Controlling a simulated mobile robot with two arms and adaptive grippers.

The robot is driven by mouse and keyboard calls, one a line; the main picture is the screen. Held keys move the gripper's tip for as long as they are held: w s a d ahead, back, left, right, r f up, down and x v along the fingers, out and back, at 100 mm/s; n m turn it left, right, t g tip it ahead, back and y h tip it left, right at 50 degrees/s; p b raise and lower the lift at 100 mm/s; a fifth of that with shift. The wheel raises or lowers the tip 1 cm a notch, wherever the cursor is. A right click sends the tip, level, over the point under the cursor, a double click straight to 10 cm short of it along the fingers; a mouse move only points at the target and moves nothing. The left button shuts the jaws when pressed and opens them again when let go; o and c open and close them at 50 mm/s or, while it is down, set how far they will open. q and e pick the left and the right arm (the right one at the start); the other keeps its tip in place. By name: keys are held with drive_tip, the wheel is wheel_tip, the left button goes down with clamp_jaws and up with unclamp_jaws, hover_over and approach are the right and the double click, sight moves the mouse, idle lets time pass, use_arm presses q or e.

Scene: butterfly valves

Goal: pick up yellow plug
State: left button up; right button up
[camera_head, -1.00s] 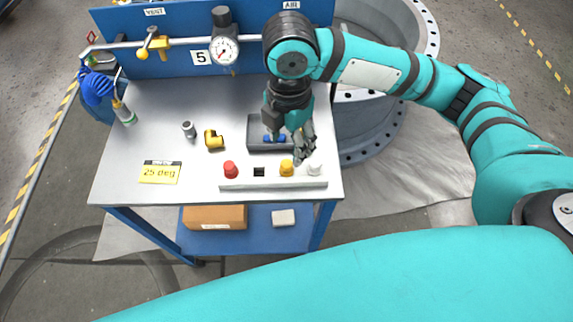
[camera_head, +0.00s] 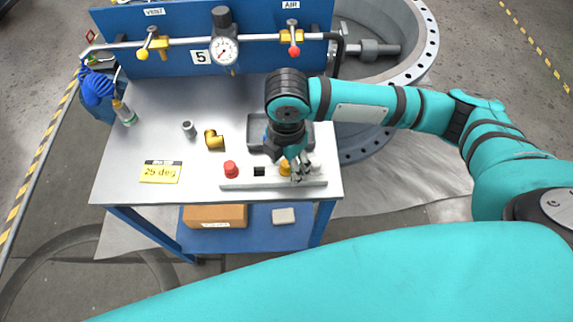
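The yellow plug (camera_head: 284,168) stands on the white strip (camera_head: 242,184) at the table's front edge. My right gripper (camera_head: 299,172) points down at the strip, with its fingers over the right side of the yellow plug and partly hiding it. I cannot tell whether the fingers are around the plug or only beside it, nor how far apart they are. The white plug (camera_head: 317,163) is just to the right, partly hidden by the gripper. My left gripper is out of view.
A dark tray (camera_head: 255,134) lies behind the strip, partly under my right arm. A brass elbow (camera_head: 213,140), a grey fitting (camera_head: 189,129) and a yellow "25 deg" label (camera_head: 160,172) lie to the left. A blue panel with pipe and gauge (camera_head: 224,50) closes the back.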

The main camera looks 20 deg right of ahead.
drive_tip(key=c, duration=0.8)
drive_tip(key=shift+c, duration=0.2)
drive_tip(key=shift+r, duration=0.15)
